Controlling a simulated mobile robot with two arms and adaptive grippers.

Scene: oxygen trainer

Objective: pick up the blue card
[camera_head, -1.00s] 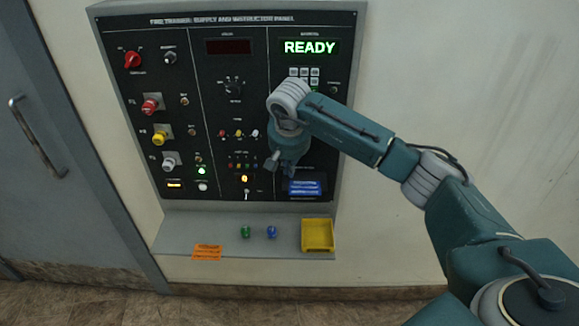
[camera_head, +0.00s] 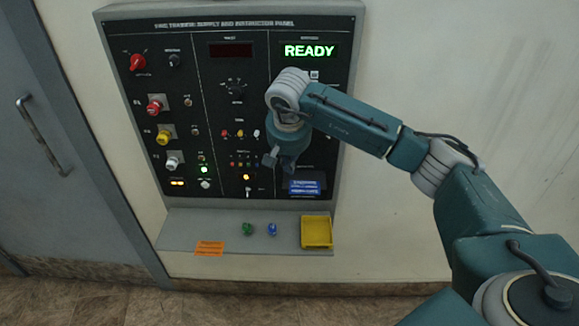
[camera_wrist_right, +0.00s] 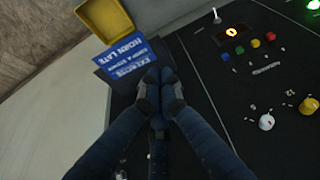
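The blue card (camera_head: 304,187) with white print sits low on the right column of the black panel. In the right wrist view the blue card (camera_wrist_right: 127,62) shows up close, left of my fingertips and below the yellow tray. My right gripper (camera_head: 271,160) is in front of the panel, up and to the left of the card in the head view. Its two fingertips (camera_wrist_right: 160,88) are together in the wrist view, with nothing visible held between them. The card's edge appears close beside them; contact cannot be told. My left gripper is out of view.
Knobs and switches cover the panel's left side. A grey door (camera_head: 60,150) stands at the left.

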